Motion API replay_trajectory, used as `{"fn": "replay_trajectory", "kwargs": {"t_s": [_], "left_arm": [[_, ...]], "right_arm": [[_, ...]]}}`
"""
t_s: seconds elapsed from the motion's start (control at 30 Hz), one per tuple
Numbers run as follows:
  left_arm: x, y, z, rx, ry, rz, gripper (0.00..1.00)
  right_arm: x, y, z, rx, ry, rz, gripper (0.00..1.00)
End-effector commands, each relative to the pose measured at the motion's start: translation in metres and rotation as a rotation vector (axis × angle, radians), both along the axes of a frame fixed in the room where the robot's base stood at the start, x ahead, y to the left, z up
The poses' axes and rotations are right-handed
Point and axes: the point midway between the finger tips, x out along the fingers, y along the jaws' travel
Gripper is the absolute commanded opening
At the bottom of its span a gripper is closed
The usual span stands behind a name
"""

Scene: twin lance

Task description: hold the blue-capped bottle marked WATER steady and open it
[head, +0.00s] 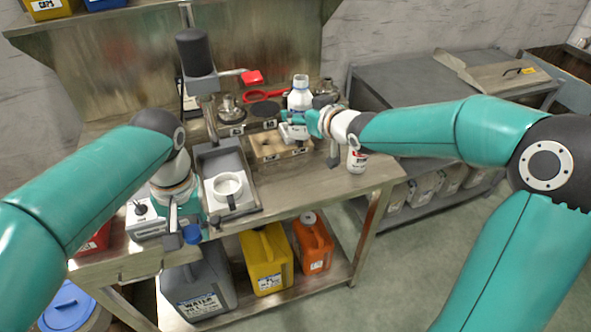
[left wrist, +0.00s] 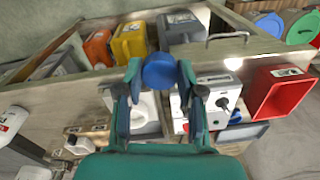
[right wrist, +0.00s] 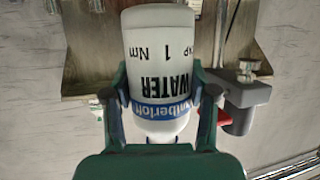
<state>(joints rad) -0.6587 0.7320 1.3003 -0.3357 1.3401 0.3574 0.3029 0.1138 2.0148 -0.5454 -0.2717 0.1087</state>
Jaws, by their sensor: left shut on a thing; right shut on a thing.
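The white bottle marked WATER (head: 299,97) stands upright above the back of the bench in the head view, with its white neck bare and no cap on it. My right gripper (head: 296,122) is shut around its body. In the right wrist view the bottle (right wrist: 158,55) fills the space between the fingers, its WATER label upside down. The blue cap (head: 193,234) is apart from the bottle, near the bench's front edge. My left gripper (head: 182,238) is shut on it. The cap (left wrist: 160,71) also shows between the left fingertips in the left wrist view.
A scale with a white dish (head: 227,187) stands mid-bench, beside a compartment tray (head: 275,147). A small white bottle (head: 357,160) stands at the right. A red bin (left wrist: 280,93) is near the left gripper. Grey, yellow and orange (head: 313,242) jugs stand on the lower shelf.

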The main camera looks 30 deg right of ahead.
Motion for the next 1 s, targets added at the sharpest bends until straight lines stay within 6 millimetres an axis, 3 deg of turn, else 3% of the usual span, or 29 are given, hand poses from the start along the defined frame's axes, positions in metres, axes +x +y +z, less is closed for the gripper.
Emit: {"fn": "replay_trajectory", "kwargs": {"t_s": [0.1, 0.4, 1.0], "left_arm": [[0.001, 0.004, -0.006, 0.000, 0.001, 0.009, 0.00], [0.001, 0.007, -0.001, 0.000, 0.000, 0.016, 0.00], [0.001, 0.008, 0.004, 0.000, 0.000, 0.017, 0.00]], "right_arm": [[0.003, 0.005, -0.037, 0.003, 0.007, 0.008, 0.00], [0.006, 0.009, -0.110, 0.003, 0.005, 0.017, 0.00], [0.007, 0.010, -0.170, 0.000, -0.001, 0.019, 0.00]]}}
